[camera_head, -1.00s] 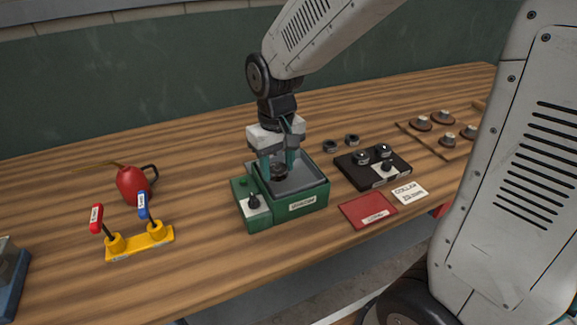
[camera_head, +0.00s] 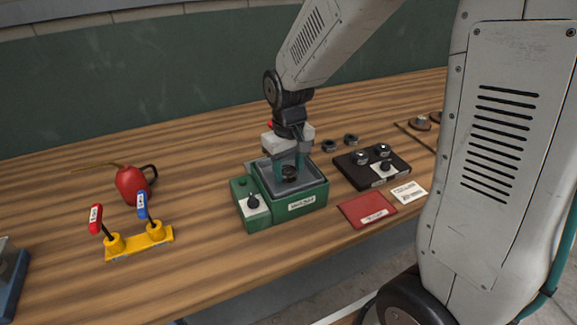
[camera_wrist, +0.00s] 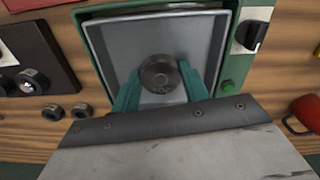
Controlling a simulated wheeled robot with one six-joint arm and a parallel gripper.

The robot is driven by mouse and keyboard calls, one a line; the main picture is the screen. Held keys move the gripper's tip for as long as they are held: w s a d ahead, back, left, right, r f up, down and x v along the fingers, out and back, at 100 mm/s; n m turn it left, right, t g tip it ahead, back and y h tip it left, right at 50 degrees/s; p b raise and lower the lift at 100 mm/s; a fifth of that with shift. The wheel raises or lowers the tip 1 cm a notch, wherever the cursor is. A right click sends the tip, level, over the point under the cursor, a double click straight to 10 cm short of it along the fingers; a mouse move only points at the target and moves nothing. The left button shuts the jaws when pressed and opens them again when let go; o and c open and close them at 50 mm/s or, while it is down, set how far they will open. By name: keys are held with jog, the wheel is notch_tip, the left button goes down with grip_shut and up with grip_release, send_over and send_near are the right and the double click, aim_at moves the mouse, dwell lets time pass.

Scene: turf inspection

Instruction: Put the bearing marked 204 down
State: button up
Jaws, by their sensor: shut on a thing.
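My gripper (camera_head: 289,166) has its teal fingers shut on a dark round bearing (camera_head: 289,172). The bearing is over the grey tray of a green box (camera_head: 301,208), inside its rim in the picture. In the wrist view the bearing (camera_wrist: 160,74) sits between the two finger ends, above the grey tray floor (camera_wrist: 125,50). I cannot tell whether the bearing touches the floor. Its marking is not readable. Two more dark rings, a left one (camera_head: 329,146) and a right one (camera_head: 351,139), lie on the wooden bench behind a black box.
The black box (camera_head: 353,180) with round fittings stands right of the green box. A red pad (camera_head: 366,209) and a white card (camera_head: 409,192) lie in front. A red oil can (camera_head: 131,186) and a yellow lever stand (camera_head: 140,243) are left. Bench between them and the green box is clear.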

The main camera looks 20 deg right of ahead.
aim_at(289, 171)
jog(key=o, duration=1.2)
jog(key=shift+r, duration=0.15)
notch_tip(289, 171, up, 12)
jog(key=shift+m+t, duration=0.6)
jog(key=shift+m, duration=0.3)
jog(key=s+d+r, duration=0.1)
jog(key=s, duration=0.6)
jog(key=s+d+r, duration=0.1)
jog(key=s, duration=0.7)
jog(key=s+d, duration=0.1)
jog(key=s, duration=0.6)
jog(key=shift+s+r, duration=0.15)
jog(key=shift+r, duration=0.25)
